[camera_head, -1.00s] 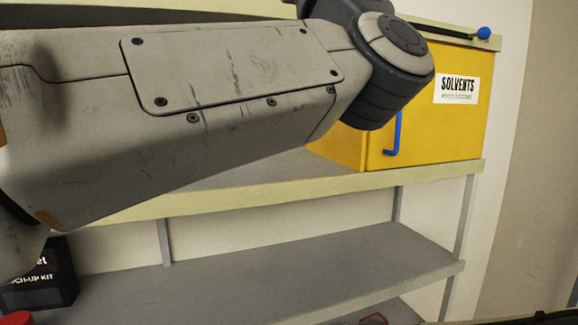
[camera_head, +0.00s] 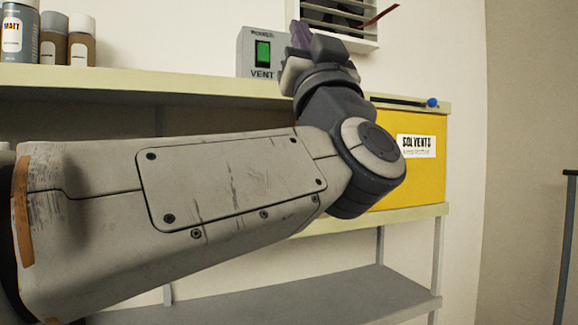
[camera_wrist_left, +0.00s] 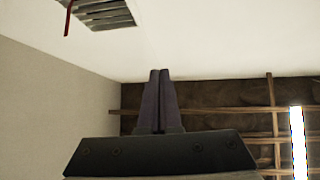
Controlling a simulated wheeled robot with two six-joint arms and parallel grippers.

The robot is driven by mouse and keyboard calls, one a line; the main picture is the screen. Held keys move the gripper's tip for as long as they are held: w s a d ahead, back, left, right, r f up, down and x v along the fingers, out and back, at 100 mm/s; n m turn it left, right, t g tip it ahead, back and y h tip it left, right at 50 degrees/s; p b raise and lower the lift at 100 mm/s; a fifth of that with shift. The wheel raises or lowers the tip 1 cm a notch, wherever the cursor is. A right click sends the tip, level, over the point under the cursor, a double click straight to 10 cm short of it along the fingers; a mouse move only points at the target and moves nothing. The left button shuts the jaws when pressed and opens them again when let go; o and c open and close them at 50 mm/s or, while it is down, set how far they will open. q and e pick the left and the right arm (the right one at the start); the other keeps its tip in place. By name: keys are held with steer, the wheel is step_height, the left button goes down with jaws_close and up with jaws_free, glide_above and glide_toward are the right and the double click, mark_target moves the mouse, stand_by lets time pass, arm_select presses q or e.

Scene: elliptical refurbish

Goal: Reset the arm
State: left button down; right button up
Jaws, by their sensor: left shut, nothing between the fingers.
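My left arm comes in from the left in the head view and crosses the front of the shelving. Its left gripper (camera_head: 301,36) is raised in front of the wall, just right of the vent switch box and below the vent. In the left wrist view the two dark purple fingers (camera_wrist_left: 159,100) are pressed together with nothing between them. They point up toward the pale wall and the wooden beams. My right gripper is in neither view.
A vent switch box (camera_head: 256,44) with a green switch stands on the top shelf. A louvred vent (camera_head: 340,14) with a red strip is above. A yellow solvents cabinet (camera_head: 418,180) stands right. The lower shelf (camera_head: 340,296) looks mostly bare.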

arm_select(q)
steer(key=w+d+f+m+g+h, duration=0.1)
steer(key=w+f+m+g+h, duration=0.55)
steer(key=f, duration=0.75)
steer(key=w+f+m+g+h, duration=0.2)
steer(key=w+f+m+h, duration=0.3)
steer(key=w+f, duration=0.6)
steer(key=s+a+f+n+g+y, duration=0.1)
steer(key=s+a+f+n+g, duration=0.15)
steer(key=f, duration=0.55)
steer(key=s+a+f+n+g, duration=0.15)
steer(key=a+f, duration=0.25)
steer(key=f, duration=0.5)
steer(key=s+a+f+n+g+y, duration=0.1)
steer(key=a+f+g, duration=0.2)
steer(key=f, duration=0.5)
steer(key=s+a+f+n+g+y, duration=0.1)
steer(key=s+a+f+n+g, duration=0.25)
steer(key=s+a+f, duration=0.4)
steer(key=s+a+f+n+g+y, duration=0.2)
steer(key=s+a+f+g, duration=0.3)
steer(key=s+f, duration=0.6)
steer(key=s+d+r+m+g+h+b, duration=0.1)
steer(key=s+d+r+m+g+b, duration=0.1)
steer(key=s+d+m, duration=0.5)
steer(key=s+d+r+g, duration=0.1)
steer(key=s+d, duration=0.5)
steer(key=d, duration=0.1)
steer(key=shift+d+r+m+b, duration=0.15)
steer(key=shift+r+m+b, duration=0.15)
